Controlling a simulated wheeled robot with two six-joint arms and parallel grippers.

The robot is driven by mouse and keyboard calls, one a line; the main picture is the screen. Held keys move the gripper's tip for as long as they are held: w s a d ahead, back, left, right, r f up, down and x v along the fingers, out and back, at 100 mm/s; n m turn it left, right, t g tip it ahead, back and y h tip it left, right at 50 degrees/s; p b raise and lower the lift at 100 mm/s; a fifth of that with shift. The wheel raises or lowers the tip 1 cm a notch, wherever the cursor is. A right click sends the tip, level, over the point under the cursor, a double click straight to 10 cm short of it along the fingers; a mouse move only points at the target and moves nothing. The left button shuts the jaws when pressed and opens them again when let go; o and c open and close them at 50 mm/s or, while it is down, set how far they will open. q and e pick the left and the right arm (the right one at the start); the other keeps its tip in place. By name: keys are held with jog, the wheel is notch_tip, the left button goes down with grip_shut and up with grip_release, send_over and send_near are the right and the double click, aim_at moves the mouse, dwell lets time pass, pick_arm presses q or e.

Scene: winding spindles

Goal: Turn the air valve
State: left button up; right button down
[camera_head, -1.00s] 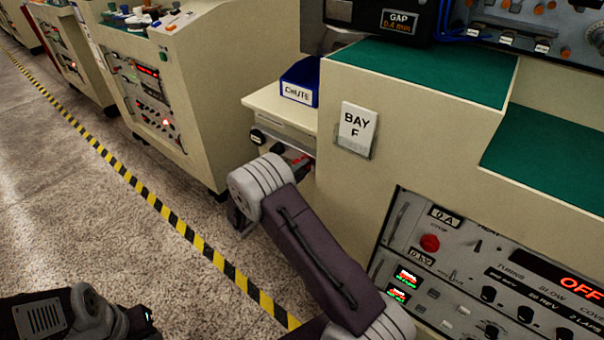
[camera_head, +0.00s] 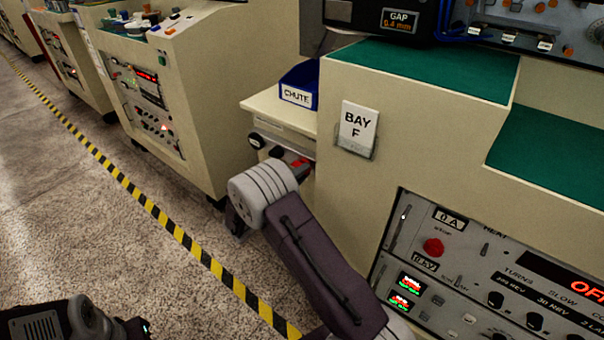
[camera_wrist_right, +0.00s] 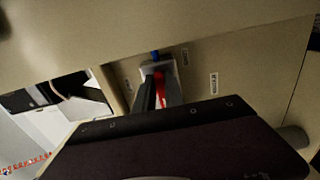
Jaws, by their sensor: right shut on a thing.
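The air valve's red handle (camera_wrist_right: 160,84) stands out from a pale plate on the beige cabinet in the right wrist view, with a bit of blue above it. My right gripper (camera_wrist_right: 158,92) is shut on this handle, with one dark finger on each side. In the head view the red handle (camera_head: 299,163) shows small, below the ledge, and my right gripper (camera_head: 289,157) is partly hidden behind my own wrist. Part of my left arm shows at the lower left, but its gripper does not.
A blue bin marked CHUTE (camera_head: 299,85) sits on the ledge above the valve. The BAY F sign (camera_head: 358,129) and control panel (camera_head: 470,275) are to the right. Another cabinet (camera_head: 205,100) stands left. A striped floor line (camera_head: 150,207) crosses open floor.

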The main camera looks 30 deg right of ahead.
jog(key=c, duration=1.4)
grip_release()
jog(key=shift+c, duration=0.2)
jog(key=shift+a, duration=0.15)
jog(key=p+v, duration=0.2)
jog(key=v, duration=0.7)
